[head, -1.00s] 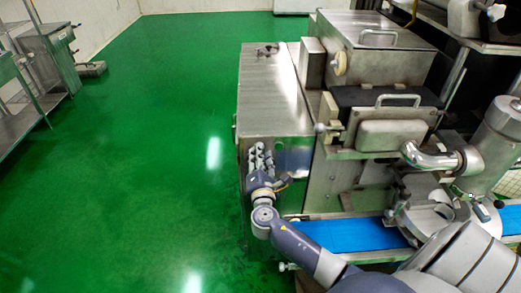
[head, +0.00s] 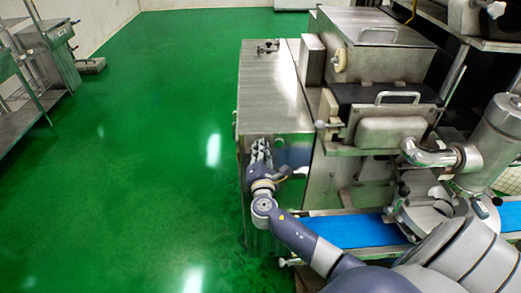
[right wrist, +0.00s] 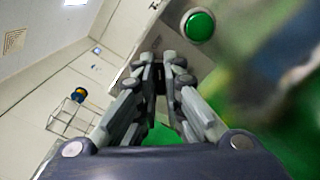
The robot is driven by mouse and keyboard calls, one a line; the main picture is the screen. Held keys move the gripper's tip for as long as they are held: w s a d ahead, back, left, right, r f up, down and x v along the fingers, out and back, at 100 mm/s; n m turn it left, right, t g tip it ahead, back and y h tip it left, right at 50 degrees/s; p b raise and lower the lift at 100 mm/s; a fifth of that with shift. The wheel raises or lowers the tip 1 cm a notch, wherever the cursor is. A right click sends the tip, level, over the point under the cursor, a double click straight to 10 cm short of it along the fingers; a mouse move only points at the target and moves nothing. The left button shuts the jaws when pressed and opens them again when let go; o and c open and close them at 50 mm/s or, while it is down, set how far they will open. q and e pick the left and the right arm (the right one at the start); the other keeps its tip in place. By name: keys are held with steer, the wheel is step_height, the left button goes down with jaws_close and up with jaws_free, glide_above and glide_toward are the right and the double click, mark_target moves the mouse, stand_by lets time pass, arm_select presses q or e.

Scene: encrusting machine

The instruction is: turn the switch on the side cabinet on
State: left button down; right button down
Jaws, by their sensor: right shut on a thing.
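The side cabinet (head: 272,90) is the steel box at the left end of the machine in the head view. My right gripper (head: 258,144) is at its near face, below the top edge. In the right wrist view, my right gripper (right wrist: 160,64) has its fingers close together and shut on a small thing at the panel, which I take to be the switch. The fingers hide most of the switch, and its turned position cannot be told. A round green button (right wrist: 198,25) sits on the panel just above and right of the fingertips. My left gripper is out of view.
A blue conveyor belt (head: 350,232) runs right of my forearm. The machine's steel hopper housing (head: 375,45) stands right of the cabinet. Green floor (head: 130,150) is open to the left. A steel table (head: 22,125) stands at the far left.

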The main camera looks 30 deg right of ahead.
steer(key=shift+f+m+b, duration=0.15)
steer(key=shift+m+b, duration=2.35)
steer(key=shift+m, duration=0.45)
steer(key=shift+f+m+b, duration=0.2)
steer(key=shift+m+b, duration=2.25)
steer(key=shift+m, duration=0.55)
steer(key=shift+f+m+b, duration=0.15)
steer(key=shift+m+b, duration=2.35)
steer(key=shift+m, duration=0.45)
steer(key=c, duration=1.7)
jaws_free()
steer(key=shift+r, duration=0.1)
